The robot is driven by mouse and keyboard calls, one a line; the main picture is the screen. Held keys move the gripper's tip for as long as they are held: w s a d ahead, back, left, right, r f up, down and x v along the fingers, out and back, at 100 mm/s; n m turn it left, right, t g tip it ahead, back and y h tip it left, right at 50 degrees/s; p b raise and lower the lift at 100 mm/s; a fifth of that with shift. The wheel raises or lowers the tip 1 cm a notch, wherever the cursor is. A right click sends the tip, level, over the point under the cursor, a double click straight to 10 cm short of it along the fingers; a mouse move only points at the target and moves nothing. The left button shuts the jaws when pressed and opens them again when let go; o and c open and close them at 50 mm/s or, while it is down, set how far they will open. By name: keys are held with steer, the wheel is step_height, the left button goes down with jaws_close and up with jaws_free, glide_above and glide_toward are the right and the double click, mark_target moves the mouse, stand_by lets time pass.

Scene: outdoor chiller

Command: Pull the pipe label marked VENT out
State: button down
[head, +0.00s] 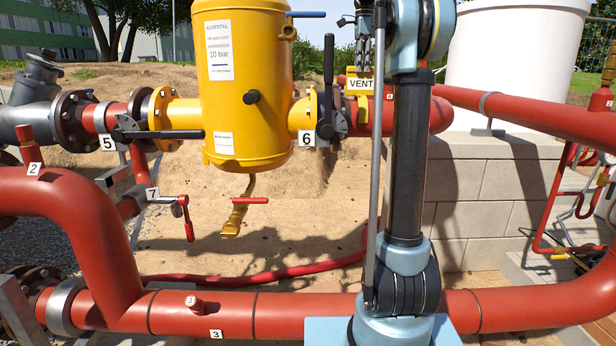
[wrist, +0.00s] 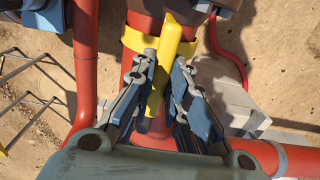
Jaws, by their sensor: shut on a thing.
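The pipe label marked VENT (head: 360,84) is white with black letters on a yellow holder, on the red pipe right of the yellow tank. In the wrist view the label (wrist: 172,50) shows as a narrow yellow piece seen from above, in front of a red pipe with a yellow band (wrist: 132,40). My gripper (head: 360,68) is above the label in the head view, pointing down. In the wrist view my gripper (wrist: 163,78) has its two fingers on either side of the yellow piece and is shut on it. The lettering is hidden in the wrist view.
The yellow tank (head: 240,90) stands left of the label, with a black valve handle (head: 328,65) between them. Red pipes (head: 190,315) run across the front. A block wall (head: 480,190) with a white tank (head: 515,60) is at right. Sandy ground (head: 300,215) lies open below.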

steer(key=shift+r, duration=0.25)
steer(key=shift+r, duration=3.05)
steer(key=shift+r, duration=0.1)
